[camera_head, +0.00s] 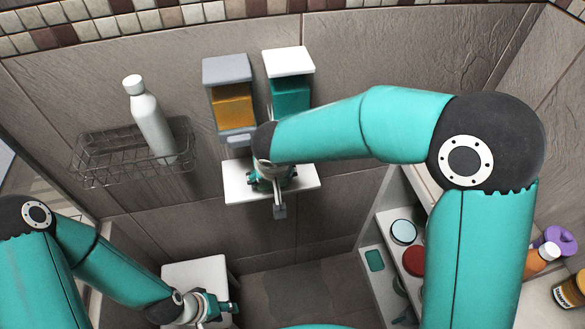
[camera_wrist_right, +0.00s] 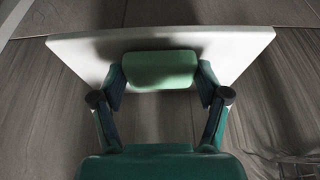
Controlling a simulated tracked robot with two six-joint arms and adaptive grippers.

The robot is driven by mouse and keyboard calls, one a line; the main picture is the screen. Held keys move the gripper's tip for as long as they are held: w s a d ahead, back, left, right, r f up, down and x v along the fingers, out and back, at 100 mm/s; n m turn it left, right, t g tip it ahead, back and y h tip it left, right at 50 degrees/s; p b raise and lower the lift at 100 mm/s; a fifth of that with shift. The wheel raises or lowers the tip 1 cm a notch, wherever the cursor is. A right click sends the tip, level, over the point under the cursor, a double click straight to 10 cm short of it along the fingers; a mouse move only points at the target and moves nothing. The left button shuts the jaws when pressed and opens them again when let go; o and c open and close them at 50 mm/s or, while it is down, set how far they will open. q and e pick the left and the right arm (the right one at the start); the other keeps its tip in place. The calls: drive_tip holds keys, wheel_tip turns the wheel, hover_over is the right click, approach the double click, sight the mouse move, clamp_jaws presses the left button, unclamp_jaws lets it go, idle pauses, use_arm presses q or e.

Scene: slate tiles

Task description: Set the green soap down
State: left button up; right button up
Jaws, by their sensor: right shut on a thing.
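The green soap (camera_wrist_right: 160,70) is a rounded pale green bar between the two fingers of my right gripper (camera_wrist_right: 160,82), which is shut on it. In the wrist view it overlaps the front edge of a white wall shelf (camera_wrist_right: 70,50), with a dark shadow above it. I cannot tell whether it touches the shelf. In the head view my right gripper (camera_head: 272,180) is at the same shelf (camera_head: 236,187), and the arm hides the soap. My left gripper (camera_head: 218,307) is low, over a white stool (camera_head: 195,272); its opening is unclear.
A grey dispenser (camera_head: 228,70) and a white-topped teal one (camera_head: 290,92) hang above the shelf. A wire basket (camera_head: 105,165) at left holds a white bottle (camera_head: 150,122). A white shelf unit (camera_head: 385,225) at right holds jars and a flat green item (camera_head: 375,260).

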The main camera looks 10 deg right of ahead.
drive_tip(key=shift+f+b, duration=0.3)
drive_tip(key=shift+b, duration=0.15)
drive_tip(key=o, duration=1.2)
drive_tip(key=shift+r, duration=0.1)
